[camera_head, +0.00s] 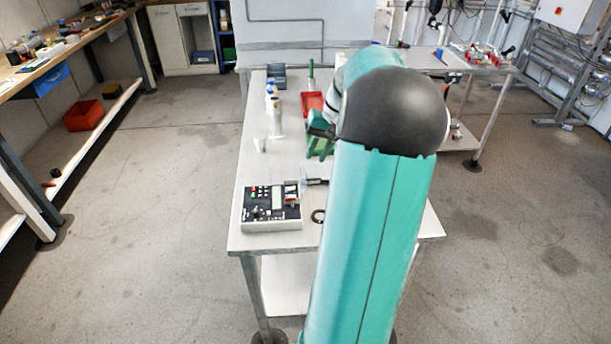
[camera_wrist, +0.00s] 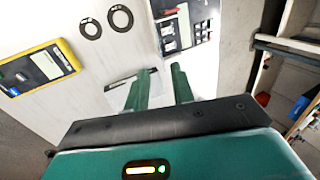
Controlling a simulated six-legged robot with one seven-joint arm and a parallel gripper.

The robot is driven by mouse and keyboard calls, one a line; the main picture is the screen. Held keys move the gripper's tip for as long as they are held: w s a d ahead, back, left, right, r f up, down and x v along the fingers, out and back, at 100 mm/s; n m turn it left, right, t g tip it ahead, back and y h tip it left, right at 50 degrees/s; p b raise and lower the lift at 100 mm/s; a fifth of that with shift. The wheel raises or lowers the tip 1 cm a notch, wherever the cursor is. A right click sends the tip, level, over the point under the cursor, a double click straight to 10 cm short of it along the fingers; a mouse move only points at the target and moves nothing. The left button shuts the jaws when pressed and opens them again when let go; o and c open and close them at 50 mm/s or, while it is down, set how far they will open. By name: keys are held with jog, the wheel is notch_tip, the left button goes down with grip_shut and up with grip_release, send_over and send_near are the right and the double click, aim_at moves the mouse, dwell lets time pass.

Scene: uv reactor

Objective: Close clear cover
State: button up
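The reactor unit (camera_head: 271,209), a light box with a dark panel, display and buttons, lies on the metal table. It shows partly in the wrist view (camera_wrist: 184,30), cut off by the top edge. A faint clear piece with a dark edge (camera_head: 315,181), probably the clear cover, sticks out at the unit's right side. A pale, dark-edged shape beside my left finger in the wrist view (camera_wrist: 119,87) may be the same piece; I cannot tell its exact angle. My gripper (camera_wrist: 160,75) is open, its green fingers apart with nothing visible between them. It hangs above the table, beyond the unit (camera_head: 320,146).
A yellow multimeter (camera_wrist: 38,68) and two black rings (camera_wrist: 106,23) lie on the table. White bottles (camera_head: 276,118), a red tray (camera_head: 312,103) and a grey bin (camera_head: 276,75) stand farther back. My arm hides the table's right side.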

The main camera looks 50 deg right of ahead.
aim_at(306, 175)
jog(key=x, duration=0.9)
jog(key=shift+r, duration=0.1)
grip_shut()
